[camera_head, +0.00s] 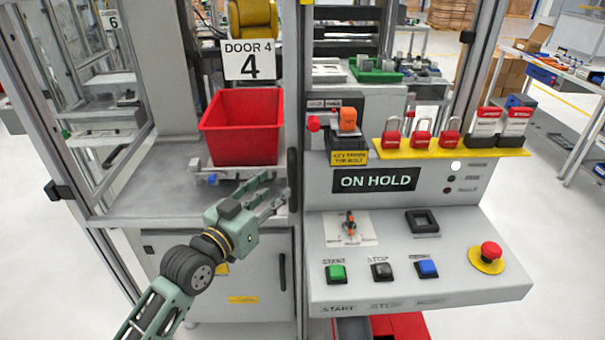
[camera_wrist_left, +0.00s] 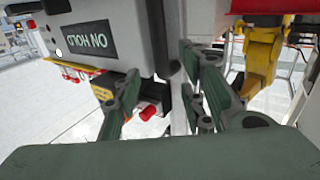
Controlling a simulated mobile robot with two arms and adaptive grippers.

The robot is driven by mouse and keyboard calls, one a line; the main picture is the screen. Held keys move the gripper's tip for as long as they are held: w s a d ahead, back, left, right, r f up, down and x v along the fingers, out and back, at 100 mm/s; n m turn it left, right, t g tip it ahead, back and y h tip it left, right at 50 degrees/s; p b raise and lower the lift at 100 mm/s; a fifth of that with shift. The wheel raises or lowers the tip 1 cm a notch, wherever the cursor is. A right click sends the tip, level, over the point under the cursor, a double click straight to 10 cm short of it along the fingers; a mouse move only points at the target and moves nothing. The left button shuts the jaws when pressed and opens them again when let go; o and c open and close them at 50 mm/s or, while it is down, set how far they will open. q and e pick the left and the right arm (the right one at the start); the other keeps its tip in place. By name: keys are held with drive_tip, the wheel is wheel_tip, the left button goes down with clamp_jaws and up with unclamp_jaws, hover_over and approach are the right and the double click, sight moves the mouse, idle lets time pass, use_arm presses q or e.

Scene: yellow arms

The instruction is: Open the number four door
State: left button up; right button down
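The number four door is marked by a white "DOOR 4" sign (camera_head: 249,60) at the upper centre left; its panel looks clear or open, and I cannot tell which. A dark vertical handle (camera_head: 292,178) sits on the metal post right of the red bin. My left gripper (camera_head: 284,197) is just left of and slightly below that handle, with its fingers pointing toward the post. In the left wrist view, its green fingers (camera_wrist_left: 165,95) are spread apart, with the post edge and a dark part between them. I cannot tell whether they touch the handle. My right gripper is out of view.
A red bin (camera_head: 240,128) stands behind the sign. Right of the post is a control panel (camera_head: 415,255) with an "ON HOLD" display (camera_head: 375,180), a red stop button (camera_head: 490,252) and red padlocks (camera_head: 422,136). A cabinet (camera_head: 225,290) is below the bin.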

sight(289, 176)
use_arm(q)
drive_tip(key=p+x, duration=0.1)
drive_tip(key=x, duration=0.5)
drive_tip(key=shift+w+d, duration=0.15)
drive_tip(key=shift+w, duration=0.2)
drive_tip(key=shift+c, duration=0.2)
clamp_jaws()
drive_tip(key=shift+f, duration=0.1)
